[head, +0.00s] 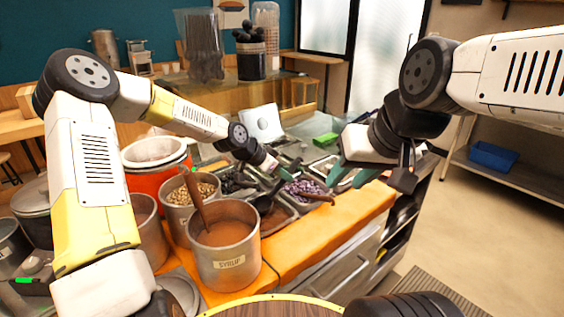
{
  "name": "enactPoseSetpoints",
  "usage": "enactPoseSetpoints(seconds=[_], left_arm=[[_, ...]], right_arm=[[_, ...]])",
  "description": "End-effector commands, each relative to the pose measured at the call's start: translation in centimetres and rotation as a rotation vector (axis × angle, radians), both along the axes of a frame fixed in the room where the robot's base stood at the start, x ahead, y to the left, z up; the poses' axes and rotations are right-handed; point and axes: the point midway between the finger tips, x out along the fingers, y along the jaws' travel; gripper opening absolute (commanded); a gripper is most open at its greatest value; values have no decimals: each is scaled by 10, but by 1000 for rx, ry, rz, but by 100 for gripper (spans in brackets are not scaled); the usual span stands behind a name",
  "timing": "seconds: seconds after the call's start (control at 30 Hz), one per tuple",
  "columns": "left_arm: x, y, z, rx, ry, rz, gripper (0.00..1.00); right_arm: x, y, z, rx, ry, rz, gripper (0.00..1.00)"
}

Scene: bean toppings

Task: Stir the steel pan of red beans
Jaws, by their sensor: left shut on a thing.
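Several steel pans of toppings sit in the counter. One (283,222) lies at the front, its dark contents mostly hidden; I cannot tell surely if these are the red beans. A dark spoon (263,203) slants over it. My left gripper (284,171) is shut on what looks like this spoon's handle, above the pans. A pan beside it holds purple pieces (303,188), with a brown handle resting on its front edge. My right gripper (352,176) hangs right of the pans, its green fingers apart and empty.
A steel pot labelled syrup (228,265) with a wooden-handled ladle stands left of the pans. A pot of beans (184,215) and an orange bucket (150,180) stand behind it. The orange counter front (330,222) is clear. A blue bin (493,156) sits on a shelf at right.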

Motion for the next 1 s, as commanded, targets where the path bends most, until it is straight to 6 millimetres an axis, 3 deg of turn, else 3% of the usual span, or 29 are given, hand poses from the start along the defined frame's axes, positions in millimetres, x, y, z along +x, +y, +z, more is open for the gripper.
enactPoseSetpoints(seconds=[0.17, 0.5, 1.0], left_arm=[[-2, -1, -18, -14, -6, -2, 0], [6, -12, -39, 127, 72, -4, 0], [7, -13, -43, 157, 91, -1, 0]], right_arm=[[0, 0, 0, 0, 0, 0, 38], [0, 0, 0, 0, 0, 0, 38], [0, 0, 0, 0, 0, 0, 38]])
